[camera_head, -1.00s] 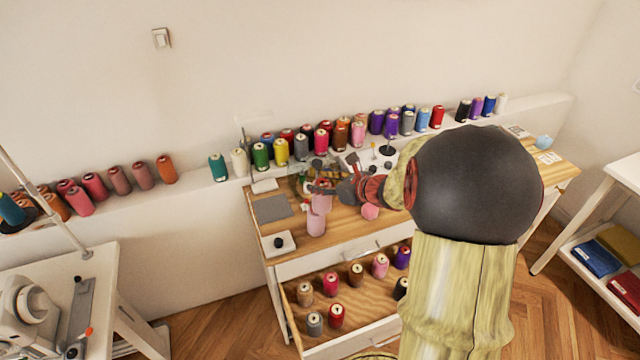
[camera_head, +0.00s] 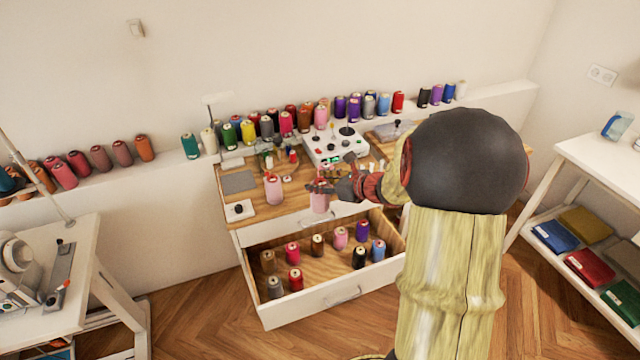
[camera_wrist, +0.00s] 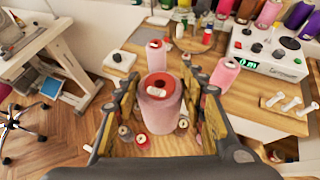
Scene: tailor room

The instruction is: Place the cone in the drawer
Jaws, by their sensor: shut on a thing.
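My gripper (camera_head: 322,187) is shut on a pink cone (camera_head: 319,203) of thread and holds it upright near the front edge of the worktable. The held cone also shows in the wrist view (camera_wrist: 159,108), between the fingers, with a red top. The open drawer (camera_head: 345,291) lies below and in front, holding several thread cones in brown, red, pink, purple, black, blue and grey. I cannot tell exactly how high the held cone is above it. A second pink cone (camera_head: 273,190) stands on the tabletop to the left. A third pink cone (camera_wrist: 220,76) stands on the tabletop in the wrist view.
The worktable (camera_head: 292,213) carries a white control box (camera_head: 338,147) and a small white block (camera_head: 239,210). A wall ledge behind holds several cones. The drawer's front right has bare floor. A white table with a machine stands left, and a shelf (camera_head: 532,222) stands right.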

